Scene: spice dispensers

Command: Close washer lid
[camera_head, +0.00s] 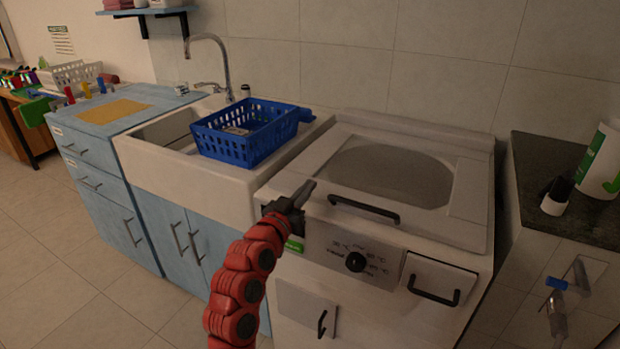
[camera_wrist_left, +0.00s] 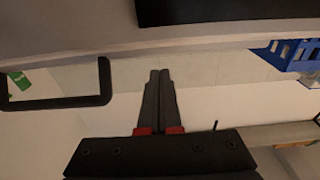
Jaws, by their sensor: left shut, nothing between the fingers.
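The white washer (camera_head: 330,250) stands in the middle right of the head view. Its lid (camera_head: 468,190), with a large round grey window (camera_head: 390,174), looks to lie down flat on the top. A black bar handle (camera_head: 364,208) is at the lid's front edge. My left gripper (camera_head: 308,188) is shut and empty at the lid's front left corner, left of the handle; I cannot tell whether it touches the lid. In the left wrist view its fingers (camera_wrist_left: 159,75) are together, and a black handle (camera_wrist_left: 104,82) shows to their left. My right gripper is out of view.
A blue basket (camera_head: 235,146) sits on the white sink (camera_head: 222,184) left of the washer, near the tap (camera_head: 228,70). A dark counter (camera_head: 545,160) with a green and white container (camera_head: 600,165) is at the right. The floor (camera_head: 60,270) at front left is clear.

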